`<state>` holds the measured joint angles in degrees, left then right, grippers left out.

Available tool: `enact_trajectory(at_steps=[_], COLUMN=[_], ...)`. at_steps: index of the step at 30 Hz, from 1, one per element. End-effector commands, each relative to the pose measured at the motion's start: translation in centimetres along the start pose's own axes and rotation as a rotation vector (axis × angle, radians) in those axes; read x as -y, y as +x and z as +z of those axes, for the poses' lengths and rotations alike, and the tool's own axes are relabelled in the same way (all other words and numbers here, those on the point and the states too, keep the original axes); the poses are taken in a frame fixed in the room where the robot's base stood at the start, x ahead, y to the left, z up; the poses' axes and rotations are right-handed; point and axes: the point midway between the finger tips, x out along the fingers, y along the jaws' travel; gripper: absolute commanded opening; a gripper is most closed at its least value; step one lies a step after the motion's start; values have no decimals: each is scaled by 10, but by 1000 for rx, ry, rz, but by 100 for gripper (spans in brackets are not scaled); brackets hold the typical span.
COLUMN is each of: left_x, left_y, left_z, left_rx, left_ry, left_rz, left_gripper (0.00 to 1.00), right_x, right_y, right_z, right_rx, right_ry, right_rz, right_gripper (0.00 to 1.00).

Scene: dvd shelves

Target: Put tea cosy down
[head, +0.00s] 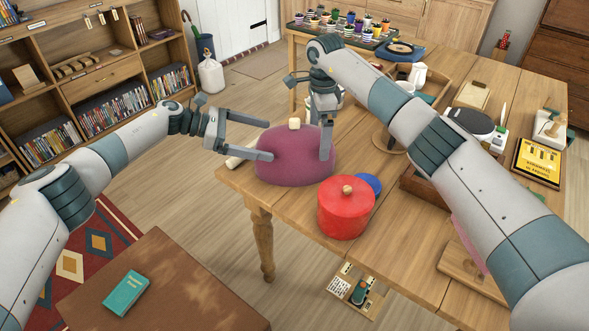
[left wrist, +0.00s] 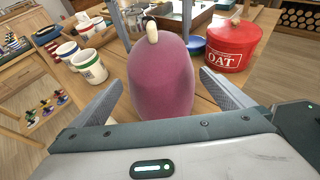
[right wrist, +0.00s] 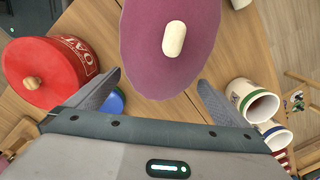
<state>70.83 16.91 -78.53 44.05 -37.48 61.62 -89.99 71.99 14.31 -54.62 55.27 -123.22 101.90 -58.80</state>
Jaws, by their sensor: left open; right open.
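The tea cosy (head: 290,163) is a purple-pink dome with a cream toggle on top, standing upright near the table's corner. It also shows in the left wrist view (left wrist: 160,80) and the right wrist view (right wrist: 165,62). My left gripper (head: 268,140) is open, its fingers pointing at the cosy's left side; in the left wrist view the cosy stands ahead between the spread fingers. My right gripper (head: 325,150) is open and points down at the cosy's right side; in the right wrist view the cosy lies beyond its fingertips. Contact is hard to tell.
A red OAT tin (head: 346,212) stands close to the cosy's front right, with a blue round thing (head: 369,184) behind it. White mugs (left wrist: 88,66) stand on the cosy's other side. The table (head: 405,240) has bare planks right of the tin.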

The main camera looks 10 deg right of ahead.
Motion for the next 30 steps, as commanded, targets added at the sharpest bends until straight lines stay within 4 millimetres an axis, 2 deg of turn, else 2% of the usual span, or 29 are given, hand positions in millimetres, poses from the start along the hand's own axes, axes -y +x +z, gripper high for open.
enact_trajectory(at_steps=[8, 21, 25, 30], left_x=[-1, 0, 0, 0], left_y=[-25, -97, -111, -118], left_z=[0, 0, 0, 0], left_rx=[1, 1, 0, 1], left_ry=[-1, -1, -1, 0], left_rz=[4, 1, -1, -2], left_gripper=[100, 100, 100, 100], right_x=[0, 0, 0, 0], right_y=[1, 1, 1, 1], right_z=[-2, -3, -3, -3], right_rx=[-3, -4, -4, -4], right_ry=[2, 3, 3, 3], right_rz=[1, 2, 1, 2], right_gripper=[100, 100, 100, 100])
